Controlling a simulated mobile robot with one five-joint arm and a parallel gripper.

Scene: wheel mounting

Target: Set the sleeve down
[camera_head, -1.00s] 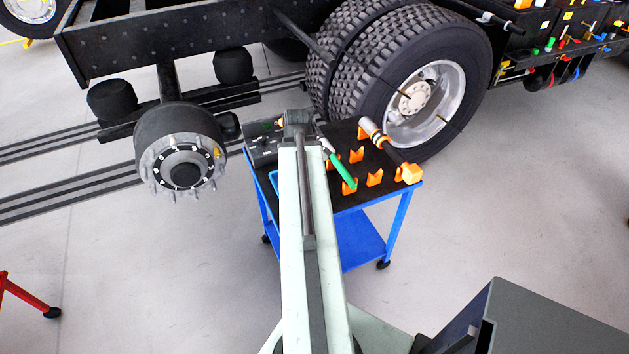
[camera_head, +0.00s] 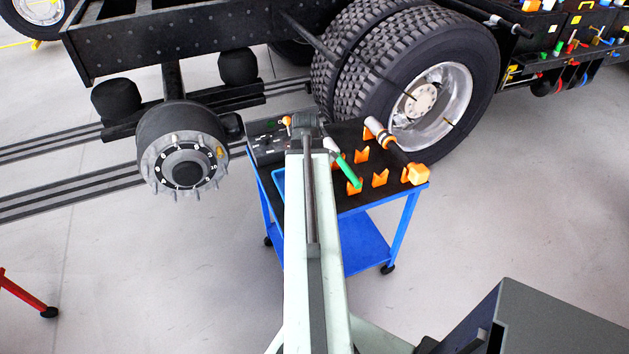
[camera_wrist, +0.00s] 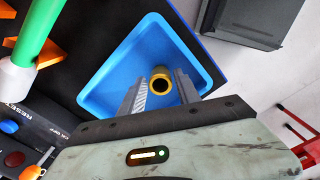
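In the wrist view, a gold ring-shaped sleeve (camera_wrist: 161,83) is upright over the blue tray (camera_wrist: 108,72), its dark bore facing the camera. My gripper (camera_wrist: 160,78) has one finger on either side of the sleeve. Blue shows between the left finger and the sleeve, so the fingers look open around it. I cannot tell whether the right finger touches it. In the head view my arm hides most of the tray, and the sleeve there is hidden. A small yellow sleeve-like piece (camera_head: 219,152) sits on the wheel hub (camera_head: 184,162).
The tray is on a blue cart (camera_head: 375,208) with a black top. A green-handled tool (camera_head: 348,172), orange holders (camera_head: 380,178) and an orange-ended tool (camera_head: 415,174) are on it. A control panel (camera_wrist: 30,140) is close to my gripper. Truck wheels (camera_head: 430,95) stand behind.

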